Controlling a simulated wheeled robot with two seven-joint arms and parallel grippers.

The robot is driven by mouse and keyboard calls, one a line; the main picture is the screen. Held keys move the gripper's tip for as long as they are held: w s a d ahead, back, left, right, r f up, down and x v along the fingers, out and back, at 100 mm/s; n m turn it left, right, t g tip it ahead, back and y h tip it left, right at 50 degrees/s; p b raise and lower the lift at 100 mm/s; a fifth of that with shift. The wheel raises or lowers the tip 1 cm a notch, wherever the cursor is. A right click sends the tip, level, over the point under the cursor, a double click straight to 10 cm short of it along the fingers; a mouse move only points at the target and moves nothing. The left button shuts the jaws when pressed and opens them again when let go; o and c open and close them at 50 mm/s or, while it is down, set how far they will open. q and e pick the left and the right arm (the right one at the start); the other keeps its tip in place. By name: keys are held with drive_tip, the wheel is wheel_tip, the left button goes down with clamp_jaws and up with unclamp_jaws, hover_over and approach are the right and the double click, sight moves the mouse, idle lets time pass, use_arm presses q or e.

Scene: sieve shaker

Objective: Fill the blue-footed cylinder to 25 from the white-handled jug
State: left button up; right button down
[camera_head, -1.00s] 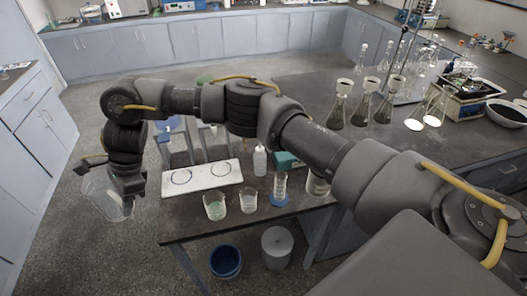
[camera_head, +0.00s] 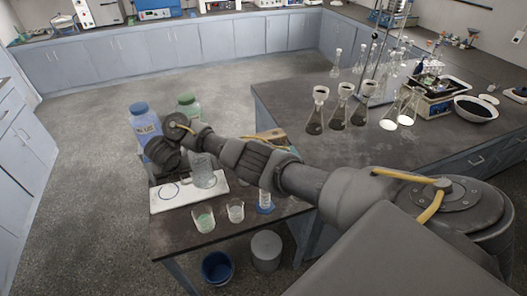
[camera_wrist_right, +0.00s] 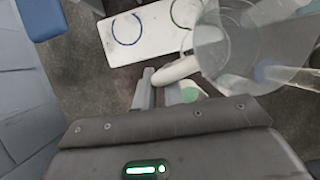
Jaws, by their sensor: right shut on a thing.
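The clear jug (camera_head: 203,172) appears upright over the right part of a white board in the head view; I cannot tell whether it touches the board. In the right wrist view the jug (camera_wrist_right: 222,40) is at upper right, and my right gripper (camera_wrist_right: 164,88) is shut on its white handle (camera_wrist_right: 180,70). The blue-footed cylinder (camera_head: 265,200) stands near the table's front edge, right of the jug, partly hidden by my arm. Its liquid level is too small to read. My left gripper is not in view.
The white board (camera_head: 165,204) has a blue ring (camera_wrist_right: 127,28) and a green ring. Two small beakers (camera_head: 204,218) (camera_head: 236,211) stand before it. Blue-capped (camera_head: 144,118) and green-capped (camera_head: 188,105) bottles stand behind. A blue bucket (camera_head: 217,268) and grey bin (camera_head: 266,252) sit below.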

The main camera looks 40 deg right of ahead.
sight(208, 171)
drive_tip(key=s+d+f+m, duration=0.1)
drive_tip(key=d+m, duration=0.1)
drive_tip(key=d, duration=0.1)
drive_tip(key=s+d+f+m+g+h, duration=0.1)
drive_tip(key=d+m, duration=0.1)
drive_tip(key=d, duration=0.1)
drive_tip(key=s+d+f+m+h, duration=0.1)
drive_tip(key=d+m, duration=0.2)
drive_tip(key=shift+f+g+p, duration=0.3)
drive_tip(key=shift+g+p, duration=0.1)
drive_tip(key=shift+s+r, duration=0.1)
drive_tip(key=shift+r, duration=0.05)
drive_tip(key=shift+s+r+p, duration=0.1)
drive_tip(key=shift+r+p, duration=0.05)
drive_tip(key=shift+p, duration=0.15)
drive_tip(key=shift+s+r+m+t+p, duration=0.2)
drive_tip(key=shift+r+m+t+p, duration=0.15)
drive_tip(key=shift+r, duration=0.2)
drive_tip(key=shift+s+d+r+t+y, duration=0.2)
drive_tip(key=shift+d+r+t+y, duration=0.2)
drive_tip(key=shift+r+y, duration=0.1)
drive_tip(key=s+d+t+y, duration=0.1)
drive_tip(key=s+d+r+m+t+y, duration=0.1)
drive_tip(key=s+d+t+y, duration=0.1)
drive_tip(key=shift+d+r, duration=0.2)
drive_tip(key=shift+d, duration=0.05)
